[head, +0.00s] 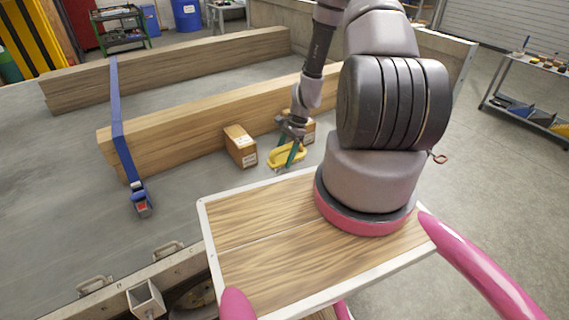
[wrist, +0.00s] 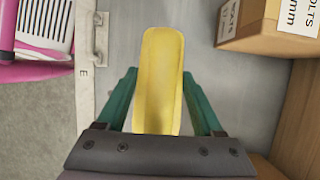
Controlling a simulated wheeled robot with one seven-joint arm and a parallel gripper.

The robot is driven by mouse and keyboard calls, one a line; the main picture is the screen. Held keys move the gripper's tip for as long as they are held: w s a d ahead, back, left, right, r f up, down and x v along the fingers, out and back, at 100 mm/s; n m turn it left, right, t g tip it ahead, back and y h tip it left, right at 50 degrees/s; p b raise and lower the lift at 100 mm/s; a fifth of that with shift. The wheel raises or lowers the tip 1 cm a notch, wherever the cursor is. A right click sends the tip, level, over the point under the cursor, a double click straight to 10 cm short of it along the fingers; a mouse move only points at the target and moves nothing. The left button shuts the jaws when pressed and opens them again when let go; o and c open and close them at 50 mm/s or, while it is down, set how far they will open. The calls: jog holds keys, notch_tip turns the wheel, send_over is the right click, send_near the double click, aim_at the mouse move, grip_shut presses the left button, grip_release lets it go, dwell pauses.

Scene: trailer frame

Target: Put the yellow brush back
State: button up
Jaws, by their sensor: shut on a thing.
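The yellow brush (head: 275,160) is at my gripper (head: 291,157), low over the grey trailer bed, in front of the long wooden beam. In the wrist view the brush (wrist: 160,70) is a long yellow shape reaching forward between the two green fingers of my gripper (wrist: 159,90). The fingers are shut on it, one along each side. Its bristles are hidden. I cannot tell whether it touches the bed or hangs just above it.
A cardboard box (head: 240,147) stands left of the brush, and another box (head: 308,132) is partly hidden behind my gripper. Wooden beams (head: 190,132) lie across the bed, with a blue strap (head: 117,110) over them. The bed at left (head: 60,170) is clear.

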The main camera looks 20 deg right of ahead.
aim_at(286, 156)
jog(key=shift+f, duration=1.6)
jog(key=shift+f, duration=0.1)
jog(key=o, duration=1.3)
jog(key=v, duration=1.2)
jog(key=shift+r, duration=0.2)
